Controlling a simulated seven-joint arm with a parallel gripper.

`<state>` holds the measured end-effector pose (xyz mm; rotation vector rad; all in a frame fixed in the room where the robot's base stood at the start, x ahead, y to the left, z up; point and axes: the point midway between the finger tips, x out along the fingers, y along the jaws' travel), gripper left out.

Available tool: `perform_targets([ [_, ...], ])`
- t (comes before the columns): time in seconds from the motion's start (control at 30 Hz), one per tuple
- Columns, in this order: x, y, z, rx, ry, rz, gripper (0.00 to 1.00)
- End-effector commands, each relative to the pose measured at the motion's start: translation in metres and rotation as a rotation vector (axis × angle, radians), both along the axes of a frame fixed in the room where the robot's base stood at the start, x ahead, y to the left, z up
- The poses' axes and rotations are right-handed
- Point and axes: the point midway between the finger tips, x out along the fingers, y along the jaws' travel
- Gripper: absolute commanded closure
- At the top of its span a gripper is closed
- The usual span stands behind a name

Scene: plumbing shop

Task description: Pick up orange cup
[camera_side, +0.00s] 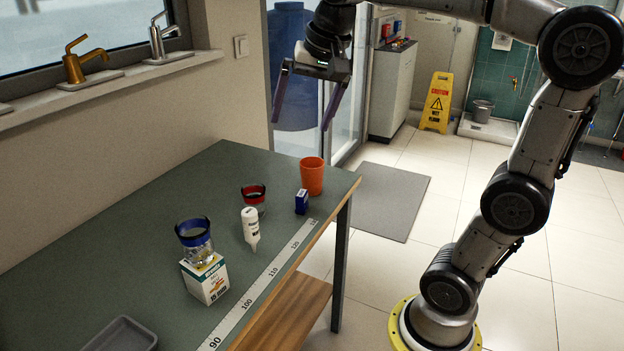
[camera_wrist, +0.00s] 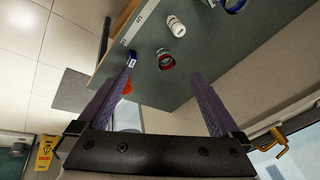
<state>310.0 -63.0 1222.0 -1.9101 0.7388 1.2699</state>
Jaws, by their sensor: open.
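The orange cup (camera_side: 312,176) stands upright near the far right corner of the table in the side view. In the wrist view only a small part of the orange cup (camera_wrist: 127,88) shows, beside and partly behind the left finger. My gripper (camera_side: 300,115) is open and empty, above the table's far end and higher than the cup. Its two purple fingers are spread wide and touch nothing.
A small blue box (camera_side: 302,202) stands just in front of the cup. A red-rimmed jar (camera_side: 254,197), a white bottle (camera_side: 250,228), a blue-rimmed jar (camera_side: 195,240) on a white box (camera_side: 205,280) and a grey tray (camera_side: 122,336) are also on the table (camera_side: 110,240).

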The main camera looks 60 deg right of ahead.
Motion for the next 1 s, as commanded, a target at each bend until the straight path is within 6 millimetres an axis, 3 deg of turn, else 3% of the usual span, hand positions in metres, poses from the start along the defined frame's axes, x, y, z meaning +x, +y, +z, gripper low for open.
perform_targets([
  [0.03,0.02,-0.016,0.0,0.019,0.023,-0.072,0.0],
  [0.23,0.081,-0.084,-0.015,0.084,0.094,-0.329,0.0],
  [0.43,0.123,-0.166,-0.062,0.136,0.173,-0.541,0.0],
  [0.6,0.133,-0.229,-0.116,0.165,0.238,-0.643,0.0],
  [0.7,0.129,-0.252,-0.145,0.183,0.279,-0.682,0.0],
  [0.87,0.118,-0.269,-0.17,0.202,0.32,-0.719,0.0],
  [1.0,0.116,-0.27,-0.187,0.203,0.321,-0.722,0.0],
])
